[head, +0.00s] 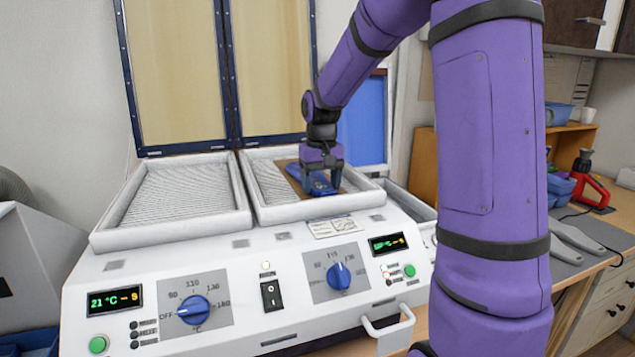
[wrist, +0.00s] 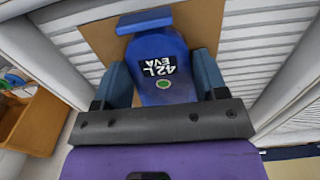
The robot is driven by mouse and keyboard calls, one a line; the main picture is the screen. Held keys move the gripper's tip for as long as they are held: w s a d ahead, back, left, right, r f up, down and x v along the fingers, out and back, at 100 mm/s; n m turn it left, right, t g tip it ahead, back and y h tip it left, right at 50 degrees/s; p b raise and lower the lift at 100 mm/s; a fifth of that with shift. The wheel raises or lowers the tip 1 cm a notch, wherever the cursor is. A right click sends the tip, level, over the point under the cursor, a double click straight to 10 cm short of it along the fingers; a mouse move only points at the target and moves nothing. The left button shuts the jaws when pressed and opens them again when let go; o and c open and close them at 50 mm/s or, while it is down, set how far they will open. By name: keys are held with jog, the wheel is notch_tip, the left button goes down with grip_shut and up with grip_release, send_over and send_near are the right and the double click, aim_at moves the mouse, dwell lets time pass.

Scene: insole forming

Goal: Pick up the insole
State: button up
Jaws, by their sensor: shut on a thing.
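The blue insole (head: 318,184) is in the right heating bay of the white machine in the head view. In the wrist view the insole (wrist: 160,58) carries a black label reading "42 L EVA" and a green dot. It lies over a brown sheet (wrist: 107,35). My gripper (head: 322,180) points down into the bay. In the wrist view my gripper (wrist: 163,85) has one finger on each side of the insole, shut on it. Whether the insole touches the sheet I cannot tell.
The right bay's pale padded rim (head: 310,209) surrounds my gripper. The left bay (head: 175,195) is empty. Two raised lids (head: 175,70) stand behind. Knobs and displays line the machine's front. At right, a bench holds grey insole shapes (head: 575,240) and a red tool (head: 590,180).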

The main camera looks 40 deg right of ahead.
jog(key=shift+r, duration=0.6)
notch_tip(320, 180, up, 2)
jog(key=shift+r, duration=0.1)
jog(key=s, duration=0.5)
jog(key=s+d+r, duration=0.1)
jog(key=s, duration=0.4)
jog(key=s+d, duration=0.1)
jog(key=s, duration=0.5)
jog(key=shift+r, duration=0.2)
jog(key=shift+w, duration=0.1)
